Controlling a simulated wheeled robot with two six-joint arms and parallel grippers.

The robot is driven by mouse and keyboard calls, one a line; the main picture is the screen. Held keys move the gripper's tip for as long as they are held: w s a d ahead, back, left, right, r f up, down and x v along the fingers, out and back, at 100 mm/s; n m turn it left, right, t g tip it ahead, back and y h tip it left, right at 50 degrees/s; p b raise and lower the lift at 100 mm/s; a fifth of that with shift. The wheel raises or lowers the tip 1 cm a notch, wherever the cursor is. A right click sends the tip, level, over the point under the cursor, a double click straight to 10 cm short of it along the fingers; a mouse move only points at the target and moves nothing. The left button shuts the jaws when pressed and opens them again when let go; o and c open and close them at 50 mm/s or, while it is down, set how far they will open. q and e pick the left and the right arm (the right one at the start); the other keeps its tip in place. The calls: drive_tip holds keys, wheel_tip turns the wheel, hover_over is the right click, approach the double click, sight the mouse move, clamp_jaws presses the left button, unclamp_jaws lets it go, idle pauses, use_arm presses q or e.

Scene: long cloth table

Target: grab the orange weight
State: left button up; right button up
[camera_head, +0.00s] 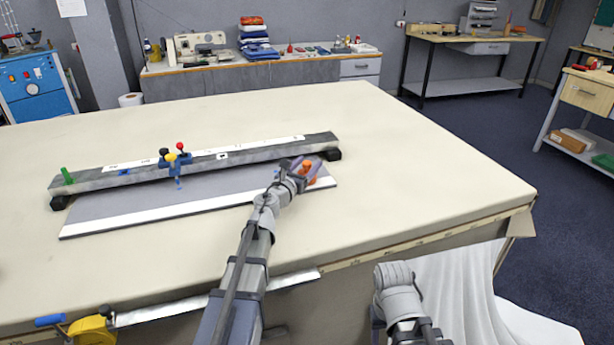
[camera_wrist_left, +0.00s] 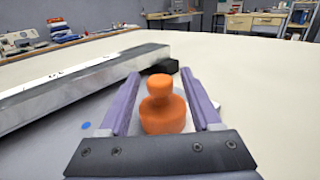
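The orange weight (camera_wrist_left: 164,106) is a small knobbed piece with a narrow neck and a wide round base. In the left wrist view it stands upright between the two purple fingers of my left gripper (camera_wrist_left: 163,100), with gaps visible near the fingers. In the head view the orange weight (camera_head: 311,172) sits at the right end of the grey plate (camera_head: 150,201), and my left gripper (camera_head: 303,168) is around it. My right arm (camera_head: 400,295) shows at the lower middle, but its fingers are not visible.
A long metal bar (camera_head: 110,178) lies along the plate's far side, its black end foot (camera_head: 333,154) close to the weight. A blue fixture with coloured knobs (camera_head: 176,160) sits on the bar. The cloth table (camera_head: 420,180) is bare to the right.

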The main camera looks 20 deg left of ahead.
use_arm(q)
clamp_jaws()
idle(0.3)
idle(0.9)
